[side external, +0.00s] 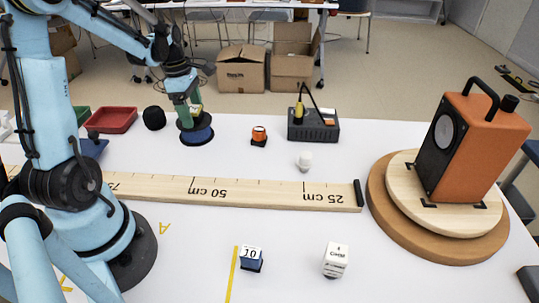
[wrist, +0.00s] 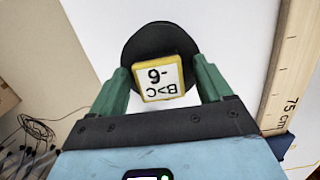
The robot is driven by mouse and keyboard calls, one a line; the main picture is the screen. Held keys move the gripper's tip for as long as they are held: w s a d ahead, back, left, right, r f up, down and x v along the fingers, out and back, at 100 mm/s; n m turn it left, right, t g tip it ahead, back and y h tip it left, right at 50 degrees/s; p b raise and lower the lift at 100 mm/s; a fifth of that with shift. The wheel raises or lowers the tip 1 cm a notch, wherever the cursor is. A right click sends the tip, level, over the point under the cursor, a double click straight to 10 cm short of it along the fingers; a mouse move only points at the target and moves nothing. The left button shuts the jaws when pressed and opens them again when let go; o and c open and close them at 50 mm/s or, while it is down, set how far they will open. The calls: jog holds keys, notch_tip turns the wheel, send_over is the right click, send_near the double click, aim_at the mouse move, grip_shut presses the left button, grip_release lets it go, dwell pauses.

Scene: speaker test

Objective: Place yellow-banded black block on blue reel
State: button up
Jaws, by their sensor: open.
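The yellow-banded black block (wrist: 160,78) shows in the wrist view with its white, yellow-edged label facing the camera. It lies over the round black top (wrist: 133,50) of the reel and between my fingers. In the side view the blue reel (side external: 197,136) stands at the back left of the table, with black discs and a blue middle. The block (side external: 197,109) is just above its top, partly hidden by my fingers, and appears to rest on it. My gripper (wrist: 160,88) is open, with gaps to the block on both sides. It also shows in the side view (side external: 187,110).
A wooden ruler (side external: 250,194) crosses the table. An orange speaker (side external: 482,150) stands on round wooden boards at right. A dark box (side external: 313,127), an orange item (side external: 259,136), a black object (side external: 154,118) and a red tray (side external: 112,120) are nearby. Two labelled blocks sit in front.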

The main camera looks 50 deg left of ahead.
notch_tip(320, 180, up, 12)
jog(key=s, duration=0.1)
jog(key=d+f+m+t, duration=0.2)
jog(key=d+m+t, duration=0.1)
jog(key=d+m, duration=0.8)
jog(key=s+d+f+m+t+y, duration=0.1)
jog(key=d+f+m+t, duration=0.1)
jog(key=d+m, duration=0.9)
jog(key=m+t, duration=0.1)
jog(key=m, duration=0.3)
jog(key=shift+d, duration=0.35)
